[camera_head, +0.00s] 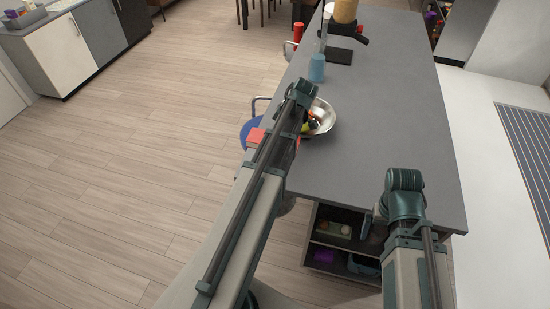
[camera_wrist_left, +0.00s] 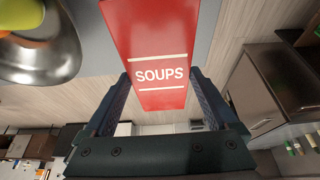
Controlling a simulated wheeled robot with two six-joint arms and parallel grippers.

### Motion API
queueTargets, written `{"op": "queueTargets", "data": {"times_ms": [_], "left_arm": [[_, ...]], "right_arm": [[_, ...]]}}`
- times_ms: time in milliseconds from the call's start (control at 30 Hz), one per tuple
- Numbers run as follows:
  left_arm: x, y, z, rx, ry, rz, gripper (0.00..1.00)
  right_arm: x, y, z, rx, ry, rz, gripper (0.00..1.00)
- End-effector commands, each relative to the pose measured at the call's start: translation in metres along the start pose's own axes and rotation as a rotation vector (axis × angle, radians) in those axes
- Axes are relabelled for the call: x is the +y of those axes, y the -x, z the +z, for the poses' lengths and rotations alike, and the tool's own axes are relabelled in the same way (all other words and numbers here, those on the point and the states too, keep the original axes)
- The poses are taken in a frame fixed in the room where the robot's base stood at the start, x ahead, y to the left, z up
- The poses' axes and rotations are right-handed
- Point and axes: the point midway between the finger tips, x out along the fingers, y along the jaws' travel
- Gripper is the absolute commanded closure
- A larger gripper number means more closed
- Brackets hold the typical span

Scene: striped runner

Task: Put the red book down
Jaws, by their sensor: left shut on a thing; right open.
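The red book (camera_wrist_left: 152,40) with "SOUPS" in white on it is between the fingers of my left gripper (camera_wrist_left: 160,80), which is shut on it. In the head view the book (camera_head: 255,136) shows as a small red patch beside my left arm, near the left edge of the grey counter (camera_head: 390,110). My left arm hides most of the left gripper and book there. My right gripper (camera_head: 371,224) is open, partly hidden by its arm, low at the counter's front edge. I see nothing held in it.
A metal bowl (camera_head: 326,118) with fruit stands on the counter close to my left arm. A blue container (camera_head: 317,68) and a dark mat (camera_head: 338,56) lie farther back. The counter's middle and right are clear. A blue chair (camera_head: 250,132) stands at its left; shelves (camera_head: 340,240) are below its front.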

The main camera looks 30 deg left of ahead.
Motion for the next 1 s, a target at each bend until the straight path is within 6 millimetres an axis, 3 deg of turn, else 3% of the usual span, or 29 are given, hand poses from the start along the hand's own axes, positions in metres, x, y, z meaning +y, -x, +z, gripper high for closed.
{"op": "queueTargets", "data": {"times_ms": [33,300,567,900,1000], "left_arm": [[0.0,-0.011,0.004,0.0,0.0,0.0,0.97],[0.0,-0.048,0.02,0.0,-0.001,0.001,0.97],[0.0,-0.051,0.021,0.0,-0.002,0.001,0.97],[0.0,-0.085,0.035,0.0,-0.002,0.001,0.97],[0.0,-0.087,0.036,0.0,-0.002,0.001,0.97]], "right_arm": [[-0.001,-0.012,-0.001,0.0,0.0,0.0,0.0],[-0.005,-0.052,-0.003,0.0,-0.002,0.0,0.0],[-0.005,-0.055,-0.003,0.0,-0.002,0.0,0.0],[-0.009,-0.091,-0.005,0.0,-0.002,0.0,0.0],[-0.009,-0.093,-0.006,0.0,-0.002,0.0,0.0]]}}
